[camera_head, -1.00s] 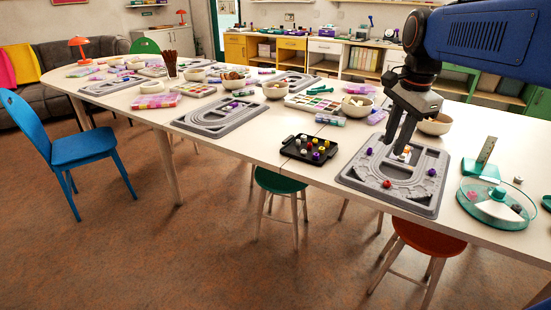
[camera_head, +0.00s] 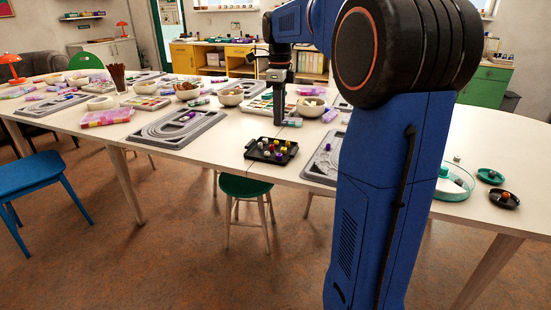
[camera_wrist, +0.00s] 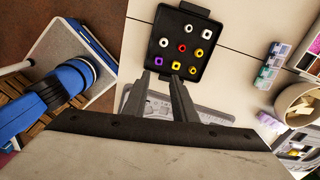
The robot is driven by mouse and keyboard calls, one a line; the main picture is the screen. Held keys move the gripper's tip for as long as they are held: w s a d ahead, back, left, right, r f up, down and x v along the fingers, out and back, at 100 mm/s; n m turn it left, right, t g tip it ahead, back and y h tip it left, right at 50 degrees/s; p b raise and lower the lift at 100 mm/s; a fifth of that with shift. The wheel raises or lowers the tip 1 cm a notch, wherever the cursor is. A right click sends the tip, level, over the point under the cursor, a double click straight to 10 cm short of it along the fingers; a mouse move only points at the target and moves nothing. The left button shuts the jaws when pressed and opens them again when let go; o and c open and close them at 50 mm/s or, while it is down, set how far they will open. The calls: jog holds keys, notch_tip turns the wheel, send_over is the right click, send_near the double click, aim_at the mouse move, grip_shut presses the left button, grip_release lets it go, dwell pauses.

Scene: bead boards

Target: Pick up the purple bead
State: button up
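In the head view my gripper (camera_head: 278,123) points down just behind or above the tray.
A grey bead board (camera_head: 322,165) stands right of the tray, partly hidden by my arm. Another grey board (camera_head: 165,138) lies to the left. Bowls (camera_head: 312,107) and bead boxes (camera_head: 107,117) stand farther back and left.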

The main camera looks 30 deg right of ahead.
send_over(279, 159)
jog(key=w, duration=0.1)
jog(key=f, duration=0.8)
jog(key=shift+d, duration=0.4)
jog(key=shift+a+f, duration=0.1)
jog(key=shift+f, duration=2.55)
grip_shut()
